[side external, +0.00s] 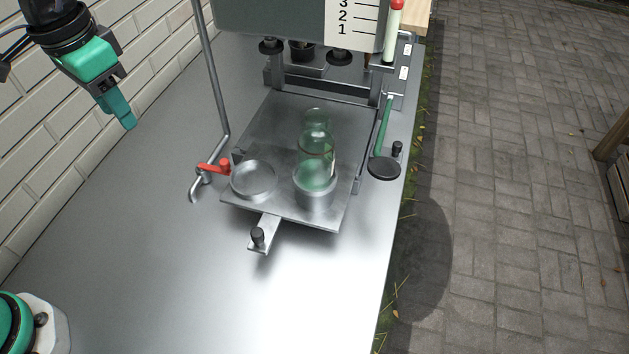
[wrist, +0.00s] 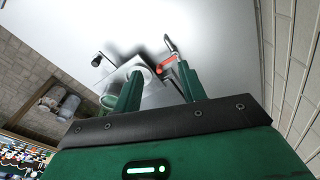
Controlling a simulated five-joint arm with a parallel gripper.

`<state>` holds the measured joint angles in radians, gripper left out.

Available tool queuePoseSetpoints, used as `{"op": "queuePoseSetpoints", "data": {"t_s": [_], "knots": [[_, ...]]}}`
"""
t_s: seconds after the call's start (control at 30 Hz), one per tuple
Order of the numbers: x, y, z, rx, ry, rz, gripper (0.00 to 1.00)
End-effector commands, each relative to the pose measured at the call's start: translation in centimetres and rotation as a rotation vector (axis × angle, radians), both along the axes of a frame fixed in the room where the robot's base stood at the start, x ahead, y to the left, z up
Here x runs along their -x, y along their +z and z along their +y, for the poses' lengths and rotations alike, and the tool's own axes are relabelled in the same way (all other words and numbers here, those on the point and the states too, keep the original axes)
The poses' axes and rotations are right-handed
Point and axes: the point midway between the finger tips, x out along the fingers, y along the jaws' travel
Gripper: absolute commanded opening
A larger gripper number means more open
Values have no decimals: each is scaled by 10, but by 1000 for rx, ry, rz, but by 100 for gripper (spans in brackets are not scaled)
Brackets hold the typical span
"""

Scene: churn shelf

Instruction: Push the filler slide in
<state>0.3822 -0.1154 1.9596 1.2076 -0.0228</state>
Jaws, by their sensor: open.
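The filler slide looks like a flat metal plate (side external: 272,130) whose tab with a black knob (side external: 257,236) sticks out at the front. An empty round cup (side external: 254,181) sits on its left. A clear greenish glass bottle (side external: 316,152) stands upright in a second cup (side external: 316,192) on its right. My gripper (side external: 128,122) is at the upper left, above the bench, well apart from the slide. In the wrist view its two green fingers are apart (wrist: 158,76) with nothing held. The black knob (wrist: 97,60) also shows there, left of the fingers.
A bent pipe with a red tap handle (side external: 214,167) stands just left of the plate. A green lever with a black disc (side external: 384,168) is on the right. A tank with a numbered scale (side external: 340,22) stands behind. The bench front (side external: 200,270) is clear.

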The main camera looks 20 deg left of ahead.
Motion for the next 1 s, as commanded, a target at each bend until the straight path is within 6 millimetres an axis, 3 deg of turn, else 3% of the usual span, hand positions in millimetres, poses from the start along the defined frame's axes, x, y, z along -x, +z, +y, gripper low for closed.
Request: {"op": "queuePoseSetpoints", "data": {"t_s": [0.47,0.8,1.0], "knots": [[-24,-37,-108,-110,-206,204,41],[-15,-80,-186,-214,-346,329,41],[-5,-101,-216,-261,-399,376,41]]}}
